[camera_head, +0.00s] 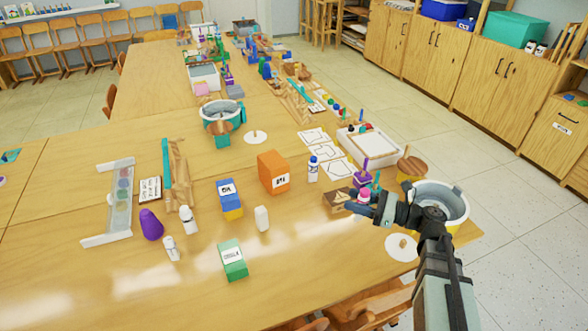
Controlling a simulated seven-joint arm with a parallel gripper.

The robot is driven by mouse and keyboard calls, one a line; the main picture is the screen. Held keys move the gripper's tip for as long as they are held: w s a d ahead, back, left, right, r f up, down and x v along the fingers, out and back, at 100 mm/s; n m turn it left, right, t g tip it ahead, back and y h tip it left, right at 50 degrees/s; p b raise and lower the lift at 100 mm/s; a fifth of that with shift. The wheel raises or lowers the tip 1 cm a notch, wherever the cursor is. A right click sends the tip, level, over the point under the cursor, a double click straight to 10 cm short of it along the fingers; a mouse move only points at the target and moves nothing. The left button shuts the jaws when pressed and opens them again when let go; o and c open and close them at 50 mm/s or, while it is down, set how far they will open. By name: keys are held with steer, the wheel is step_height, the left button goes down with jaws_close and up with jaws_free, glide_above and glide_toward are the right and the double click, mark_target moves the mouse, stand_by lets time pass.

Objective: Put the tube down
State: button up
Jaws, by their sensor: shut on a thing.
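My gripper (362,207) is at the right of the near table, its fingers pointing left. It is shut on a small pink-topped thing, which I take to be the tube (364,195). Most of the tube is hidden by the fingers, so its lower end and exact tilt cannot be told. The gripper is over or beside a brown box (336,201); the gap to the table (320,265) is unclear.
A grey pot (458,208) stands right behind my arm, with a white disc (401,247) before it. An orange box (273,172), a blue-yellow box (230,200), a green box (233,260) and a white bottle (262,219) stand left. The front middle table is clear.

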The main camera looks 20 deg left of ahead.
steer(key=s+a+r+n+g, duration=0.1)
steer(key=s+a+r+g, duration=0.1)
steer(key=a, duration=0.5)
steer(key=s+a+r+n+g, duration=0.2)
steer(key=a, duration=0.4)
steer(key=w+a+r+n+g+h, duration=0.1)
steer(key=a+r, duration=0.1)
steer(key=a, duration=0.4)
steer(key=w+a+r+g, duration=0.1)
steer(key=a+r, duration=0.2)
steer(key=a, duration=0.3)
step_height(320, 180, up, 3)
steer(key=m+t+y, duration=0.1)
steer(key=m+t, duration=0.4)
steer(key=t, duration=0.3)
glide_above(269, 158)
steer(key=shift+f, duration=4.9)
steer(key=shift+f, duration=0.1)
steer(key=o, duration=1.1)
